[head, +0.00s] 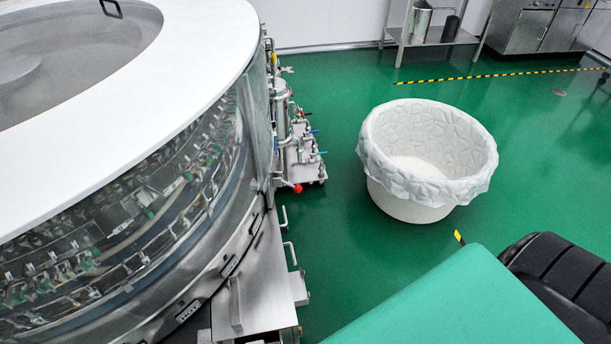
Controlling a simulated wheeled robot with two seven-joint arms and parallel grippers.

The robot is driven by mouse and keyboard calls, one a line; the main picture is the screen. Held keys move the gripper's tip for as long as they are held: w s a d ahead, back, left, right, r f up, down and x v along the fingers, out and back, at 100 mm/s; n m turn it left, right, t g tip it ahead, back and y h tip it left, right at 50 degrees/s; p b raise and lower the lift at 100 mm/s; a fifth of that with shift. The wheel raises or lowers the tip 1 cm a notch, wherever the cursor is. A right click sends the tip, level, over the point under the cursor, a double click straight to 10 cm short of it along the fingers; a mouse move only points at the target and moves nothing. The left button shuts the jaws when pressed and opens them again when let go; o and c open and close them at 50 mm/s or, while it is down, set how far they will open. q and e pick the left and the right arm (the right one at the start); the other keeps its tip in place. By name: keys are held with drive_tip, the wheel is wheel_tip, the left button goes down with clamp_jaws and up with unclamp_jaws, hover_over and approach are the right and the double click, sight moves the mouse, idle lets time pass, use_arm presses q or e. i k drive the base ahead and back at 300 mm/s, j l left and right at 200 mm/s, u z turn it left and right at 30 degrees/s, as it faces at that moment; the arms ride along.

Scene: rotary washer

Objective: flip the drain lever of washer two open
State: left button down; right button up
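The large round washer (125,150) fills the left side, with a white ring top and a clear side wall showing many metal clamps inside. A metal valve and pipe assembly (293,130) stands on its right side. It carries small handles, among them a red knob (297,188), a blue handle (314,131) and a teal handle (322,153). I cannot tell which of these, if any, is washer two's drain lever, or whether it is open. No label for washer two is readable. Neither of my grippers is in view.
A white tub with a white liner (427,160) stands on the green floor right of the valve assembly. A metal cabinet (262,285) with bar handles adjoins the washer at bottom centre. A steel shelf (432,40) stands at the back. Floor between tub and valves is clear.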

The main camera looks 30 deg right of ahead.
sight(297, 188)
drive_tip(key=i+l, duration=0.1)
drive_tip(key=l, duration=0.65)
drive_tip(key=i+l, duration=0.1)
drive_tip(key=l, duration=1.35)
drive_tip(key=i+l, duration=0.15)
drive_tip(key=l, duration=0.55)
drive_tip(key=u, duration=0.05)
